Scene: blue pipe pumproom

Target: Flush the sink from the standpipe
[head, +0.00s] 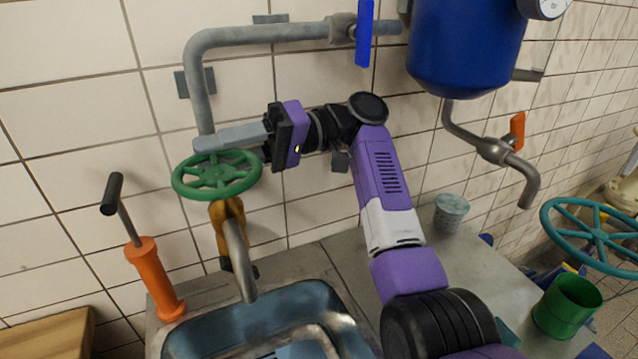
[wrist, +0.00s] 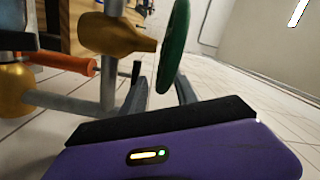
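In the head view a grey standpipe (head: 197,95) comes down the tiled wall to a green handwheel (head: 216,173) on a brass valve body (head: 226,212). A grey spout (head: 239,262) curves down over the blue sink (head: 195,325). My gripper (head: 206,141) reaches left, its grey fingers beside the pipe at the wheel's back edge. In the wrist view the fingers (wrist: 162,88) stand apart with the wheel (wrist: 177,45) seen edge-on; its lower rim appears between them. Contact cannot be told. The brass body (wrist: 112,36) is left of the wheel.
A blue lever (head: 364,34) sits on the upper pipe. A blue tank (head: 466,50) has an outlet with an orange lever (head: 518,131). An orange hand pump (head: 155,280) stands left of the sink. A grey cup (head: 451,212), teal wheel (head: 595,232) and green bucket (head: 567,306) are right.

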